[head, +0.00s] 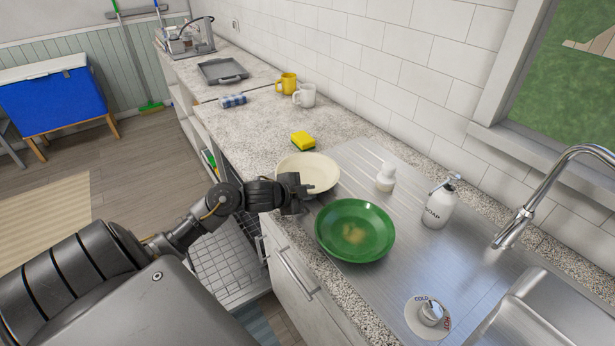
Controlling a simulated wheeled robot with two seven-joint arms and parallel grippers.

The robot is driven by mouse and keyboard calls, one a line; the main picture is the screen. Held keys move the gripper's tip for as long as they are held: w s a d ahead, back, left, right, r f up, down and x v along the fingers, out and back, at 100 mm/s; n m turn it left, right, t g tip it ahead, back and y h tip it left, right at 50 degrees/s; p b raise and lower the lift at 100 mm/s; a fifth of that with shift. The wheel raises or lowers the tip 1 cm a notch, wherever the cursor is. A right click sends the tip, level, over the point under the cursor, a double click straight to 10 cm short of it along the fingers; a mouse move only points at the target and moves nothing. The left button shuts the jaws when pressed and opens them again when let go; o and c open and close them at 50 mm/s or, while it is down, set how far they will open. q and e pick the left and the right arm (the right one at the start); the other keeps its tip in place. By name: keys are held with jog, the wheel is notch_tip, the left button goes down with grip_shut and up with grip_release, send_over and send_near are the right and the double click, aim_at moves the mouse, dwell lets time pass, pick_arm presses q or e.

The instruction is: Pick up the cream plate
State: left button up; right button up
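The cream plate (318,172) lies at the counter's front, partly over the left end of the steel drainboard. Its lower left rim is hidden behind my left gripper (297,194). My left arm comes in from the left, and the gripper is at the near edge of the plate. I cannot tell whether the fingers touch the rim or whether they are open or shut. My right gripper is out of view.
A green plate (340,222) with a brownish patch lies just right of the gripper. A yellow sponge (302,141), a small white bottle (386,177) and a soap dispenser (440,203) stand nearby. An open dishwasher rack (222,262) is below the counter.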

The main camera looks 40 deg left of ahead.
pick_arm(q)
grip_shut()
jog(key=shift+r, duration=0.1)
jog(key=shift+r, duration=0.25)
notch_tip(320, 180, up, 2)
jog(key=shift+w+a+r, duration=0.1)
jog(key=shift+r, duration=0.15)
jog(key=s+d+r+p, duration=0.4)
jog(key=s+r+p, duration=0.3)
jog(key=s+r, duration=0.3)
jog(key=s, duration=0.3)
jog(key=shift+s, duration=0.35)
